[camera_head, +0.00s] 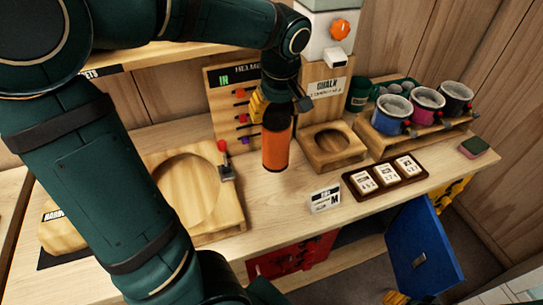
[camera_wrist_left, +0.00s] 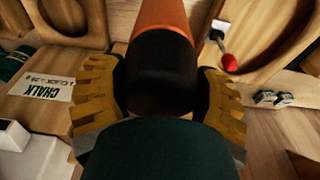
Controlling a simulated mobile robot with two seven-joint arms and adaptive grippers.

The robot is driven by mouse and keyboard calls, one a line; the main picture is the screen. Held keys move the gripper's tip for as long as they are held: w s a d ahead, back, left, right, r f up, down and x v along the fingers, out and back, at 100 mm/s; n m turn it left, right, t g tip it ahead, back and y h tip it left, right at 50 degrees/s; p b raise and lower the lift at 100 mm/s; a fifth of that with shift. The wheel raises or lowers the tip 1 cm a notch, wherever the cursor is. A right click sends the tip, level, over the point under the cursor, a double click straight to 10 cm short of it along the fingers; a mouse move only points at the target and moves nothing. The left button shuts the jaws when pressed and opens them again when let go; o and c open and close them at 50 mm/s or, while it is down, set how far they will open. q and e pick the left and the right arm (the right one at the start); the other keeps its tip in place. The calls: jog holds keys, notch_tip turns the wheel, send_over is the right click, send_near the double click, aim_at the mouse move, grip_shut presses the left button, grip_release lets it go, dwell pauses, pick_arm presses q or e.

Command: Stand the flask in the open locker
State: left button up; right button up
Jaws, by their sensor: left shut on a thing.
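The flask (camera_head: 276,150) is an orange cylinder with a dark cap. My left gripper (camera_head: 272,108) is shut on its dark top end and holds it upright above the counter, in front of the pegboard. In the left wrist view, the yellow finger pads (camera_wrist_left: 163,95) sit on both sides of the dark cap, with the flask's orange body (camera_wrist_left: 160,18) beyond. The open locker's blue door (camera_head: 424,250) swings out below the counter at the lower right. The locker's dark inside (camera_head: 362,232) shows only in part. A small yellow and dark part at the bottom edge may be my right gripper (camera_head: 397,297).
A red locker front (camera_head: 292,258) is left of the opening. On the counter (camera_head: 285,205) are a round-recess wooden board (camera_head: 228,212) with a red-knobbed lever, a chalk stand (camera_head: 333,157), a size card (camera_head: 325,199), a dark tray (camera_head: 352,180) and several chalk pots on a rack (camera_head: 440,138).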

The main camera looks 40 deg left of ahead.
aim_at(276, 144)
pick_arm(q)
notch_tip(276, 144, down, 10)
jog(key=shift+f+b, duration=0.1)
jog(key=shift+b, duration=0.8)
jog(key=o, duration=1.3)
